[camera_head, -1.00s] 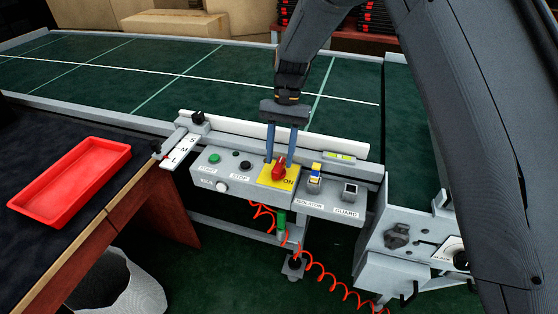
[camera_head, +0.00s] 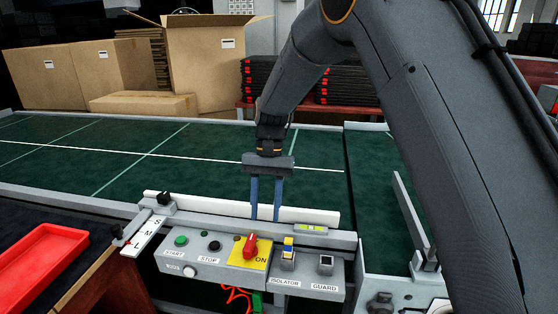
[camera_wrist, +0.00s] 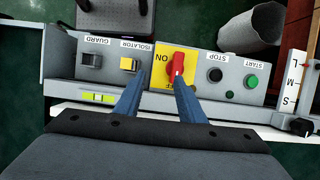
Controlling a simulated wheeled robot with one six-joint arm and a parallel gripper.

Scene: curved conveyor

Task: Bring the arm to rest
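My gripper (camera_head: 265,219) points down above and behind the control panel (camera_head: 213,284), in front of the green conveyor. Its two blue fingers are apart with nothing between them, in the wrist view (camera_wrist: 160,90) too. The red rotary knob (camera_head: 249,244) sits on a yellow plate (camera_head: 240,260) marked ON, and it also shows in the wrist view (camera_wrist: 177,68), just beyond the fingertips. I see no contact with it.
A white rail (camera_head: 180,202) runs along the panel's back. The green conveyor (camera_head: 100,160) lies behind. Cardboard boxes (camera_head: 205,65) and stacked black crates (camera_head: 345,85) stand at the back. A red tray (camera_head: 40,262) is at the left. START and STOP buttons are on the panel.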

